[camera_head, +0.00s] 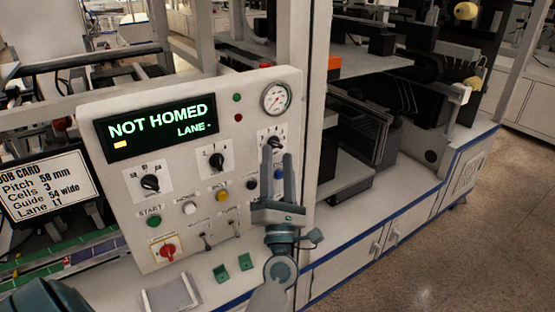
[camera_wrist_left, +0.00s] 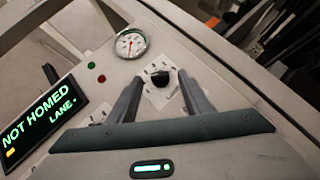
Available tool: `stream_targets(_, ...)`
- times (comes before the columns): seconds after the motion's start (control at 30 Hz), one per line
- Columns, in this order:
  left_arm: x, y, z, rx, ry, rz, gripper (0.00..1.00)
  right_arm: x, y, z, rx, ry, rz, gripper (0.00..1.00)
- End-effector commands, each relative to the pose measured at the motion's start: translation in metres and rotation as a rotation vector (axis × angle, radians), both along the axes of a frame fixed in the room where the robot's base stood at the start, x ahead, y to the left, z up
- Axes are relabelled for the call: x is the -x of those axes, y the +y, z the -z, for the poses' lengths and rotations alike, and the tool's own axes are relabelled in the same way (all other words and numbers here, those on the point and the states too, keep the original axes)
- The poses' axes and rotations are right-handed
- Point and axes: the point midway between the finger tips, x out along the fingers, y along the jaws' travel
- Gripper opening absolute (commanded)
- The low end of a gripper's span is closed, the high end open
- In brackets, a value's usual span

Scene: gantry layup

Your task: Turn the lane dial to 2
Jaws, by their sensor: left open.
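A black dial (camera_head: 275,142) on a white scale plate sits at the upper right of the control panel, below the gauge. Its scale marks are too small to read, so I cannot confirm it is the lane dial. My left gripper (camera_head: 279,162) is open in front of this dial, pointing at it. In the left wrist view the knob (camera_wrist_left: 160,78) shows between the two spread fingers (camera_wrist_left: 160,90); I cannot tell any contact. The display (camera_head: 157,125) reads "NOT HOMED" and "LANE -". My right gripper is not in view.
Two more black dials, a middle one (camera_head: 217,160) and a left one (camera_head: 150,183), share the panel. Buttons, toggles and a red rotary switch (camera_head: 167,250) lie below. A pressure gauge (camera_head: 275,98) is above. A job card (camera_head: 45,185) stands at left.

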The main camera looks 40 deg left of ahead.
Motion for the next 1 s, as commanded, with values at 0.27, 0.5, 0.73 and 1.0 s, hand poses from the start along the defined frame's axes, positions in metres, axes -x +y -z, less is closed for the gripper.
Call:
stream_targets(0.27,0.033,-0.025,0.036,0.001,0.002,0.001,0.45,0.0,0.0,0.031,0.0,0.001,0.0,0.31)
stream_targets(0.5,0.065,-0.049,0.064,0.0,0.002,0.002,0.45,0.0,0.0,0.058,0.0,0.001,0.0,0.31)
stream_targets(0.73,0.089,-0.067,0.081,0.0,0.002,0.001,0.45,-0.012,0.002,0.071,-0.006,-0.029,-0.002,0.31)
stream_targets(1.0,0.1,-0.076,0.089,-0.001,0.001,0.0,0.45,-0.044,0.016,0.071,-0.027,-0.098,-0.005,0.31)
